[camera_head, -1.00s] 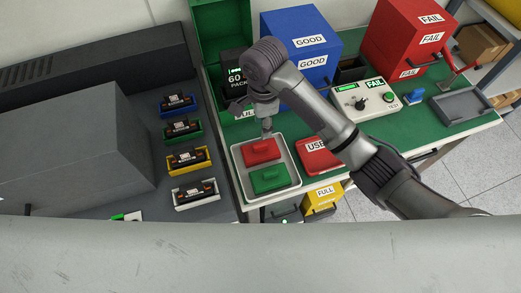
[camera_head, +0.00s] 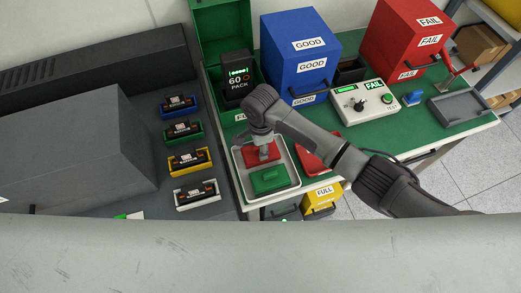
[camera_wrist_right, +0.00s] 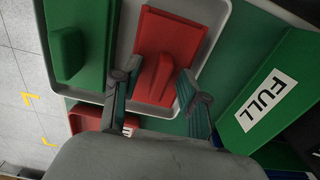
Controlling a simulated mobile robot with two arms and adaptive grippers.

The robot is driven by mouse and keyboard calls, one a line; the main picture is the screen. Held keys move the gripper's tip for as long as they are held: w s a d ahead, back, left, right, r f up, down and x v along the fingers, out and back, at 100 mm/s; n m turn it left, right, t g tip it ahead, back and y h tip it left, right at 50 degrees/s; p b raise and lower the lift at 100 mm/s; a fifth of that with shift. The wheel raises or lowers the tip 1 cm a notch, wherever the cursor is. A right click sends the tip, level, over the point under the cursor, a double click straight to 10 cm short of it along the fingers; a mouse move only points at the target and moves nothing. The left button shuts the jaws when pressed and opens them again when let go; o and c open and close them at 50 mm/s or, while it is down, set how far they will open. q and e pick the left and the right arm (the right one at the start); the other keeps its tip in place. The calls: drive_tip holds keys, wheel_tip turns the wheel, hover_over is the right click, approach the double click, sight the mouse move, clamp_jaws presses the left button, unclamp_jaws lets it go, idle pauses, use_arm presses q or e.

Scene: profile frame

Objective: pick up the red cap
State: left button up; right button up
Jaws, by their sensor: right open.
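The red cap (camera_head: 254,157) lies in a white tray (camera_head: 238,185), behind the green cap (camera_head: 269,180). In the right wrist view the red cap (camera_wrist_right: 165,55) is a flat red plate with a raised grip, and the green cap (camera_wrist_right: 75,50) is beside it on the left. My right gripper (camera_head: 263,152) is over the red cap in the head view. In the right wrist view its open fingers (camera_wrist_right: 158,92) stand on either side of the red cap's raised grip, with nothing clamped. I cannot tell how far above the plate the fingertips are. My left gripper does not show.
A red USED box (camera_head: 312,160) stands right of the tray, partly behind my arm. A green FULL box (camera_wrist_right: 262,100) is near the right finger. A tester (camera_head: 365,100), a blue GOOD box (camera_head: 305,55) and a red FAIL box (camera_head: 405,40) stand farther back.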

clamp_jaws()
drive_tip(key=shift+r, duration=0.1)
drive_tip(key=shift+r, duration=0.6)
wheel_tip(320, 180, up, 3)
drive_tip(key=shift+a+f+b, duration=0.1)
drive_tip(key=shift+b, duration=0.35)
drive_tip(key=s+d+r, duration=0.4)
drive_tip(key=d+r, duration=0.3)
drive_tip(key=d, duration=0.4)
drive_tip(key=shift+d+f, duration=0.1)
